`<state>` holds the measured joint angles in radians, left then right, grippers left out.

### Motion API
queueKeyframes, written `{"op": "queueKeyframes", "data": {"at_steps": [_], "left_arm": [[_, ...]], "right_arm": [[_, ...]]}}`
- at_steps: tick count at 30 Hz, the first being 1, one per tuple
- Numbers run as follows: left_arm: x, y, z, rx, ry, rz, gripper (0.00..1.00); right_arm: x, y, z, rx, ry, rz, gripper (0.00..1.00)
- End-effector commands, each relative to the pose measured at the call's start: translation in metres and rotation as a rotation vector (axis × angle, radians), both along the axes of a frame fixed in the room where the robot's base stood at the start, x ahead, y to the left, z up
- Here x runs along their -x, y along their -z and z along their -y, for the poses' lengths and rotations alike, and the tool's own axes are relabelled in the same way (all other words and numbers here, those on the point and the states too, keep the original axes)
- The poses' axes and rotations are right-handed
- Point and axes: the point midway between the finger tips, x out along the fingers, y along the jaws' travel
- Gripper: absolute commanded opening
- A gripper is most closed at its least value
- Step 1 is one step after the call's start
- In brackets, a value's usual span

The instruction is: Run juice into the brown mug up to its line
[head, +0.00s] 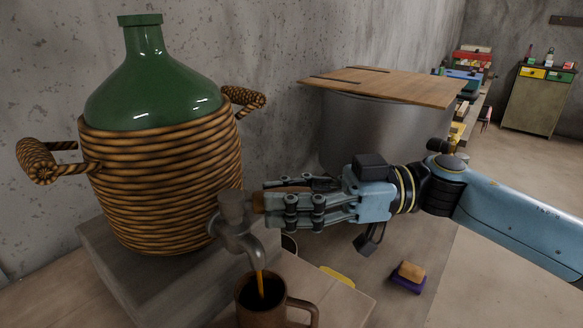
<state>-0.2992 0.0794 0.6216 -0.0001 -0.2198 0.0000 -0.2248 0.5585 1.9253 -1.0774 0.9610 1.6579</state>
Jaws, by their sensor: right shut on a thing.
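A green demijohn (150,90) in a wicker basket (160,195) stands on a grey block at the left. A metal tap (240,240) sticks out low on its right side. An orange-brown stream of juice (260,284) runs from the spout into the brown mug (262,316), which stands upright below with its handle to the right. The mug's bottom is cut off by the frame, and I cannot make out its line or the juice level. My right gripper (264,204) is shut on the tap's handle (232,204). My left gripper is not in view.
A large metal drum (360,135) with a wooden board (385,84) on top stands behind my right arm. A sponge (411,271) lies on a purple piece (407,285) at the lower right.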

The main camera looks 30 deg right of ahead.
Motion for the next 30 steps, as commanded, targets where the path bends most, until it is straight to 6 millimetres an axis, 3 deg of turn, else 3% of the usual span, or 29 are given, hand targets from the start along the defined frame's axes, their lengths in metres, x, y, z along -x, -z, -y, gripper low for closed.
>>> {"op": "queueKeyframes", "data": {"at_steps": [6,19,20,21,25,30], "left_arm": [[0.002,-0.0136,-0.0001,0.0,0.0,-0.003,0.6],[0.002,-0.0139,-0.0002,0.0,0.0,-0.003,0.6],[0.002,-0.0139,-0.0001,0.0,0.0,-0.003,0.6],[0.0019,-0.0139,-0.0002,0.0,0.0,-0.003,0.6],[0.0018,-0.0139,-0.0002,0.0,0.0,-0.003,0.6],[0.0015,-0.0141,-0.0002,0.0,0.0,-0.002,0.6]], "right_arm": [[0.0035,-0.0013,-0.0019,0.0,0.046,0.001,0.0],[0.0038,0.0007,-0.0022,0.0,0.056,0.002,0.0],[0.0039,0.0007,-0.0021,0.0,0.055,0.002,0.3],[0.0039,0.0008,-0.0021,0.0,0.055,0.001,0.35],[0.0037,0.0006,-0.002,0.0,0.056,0.001,0.52],[0.0035,0.0004,-0.0019,0.0,0.056,0.001,0.53]]}}
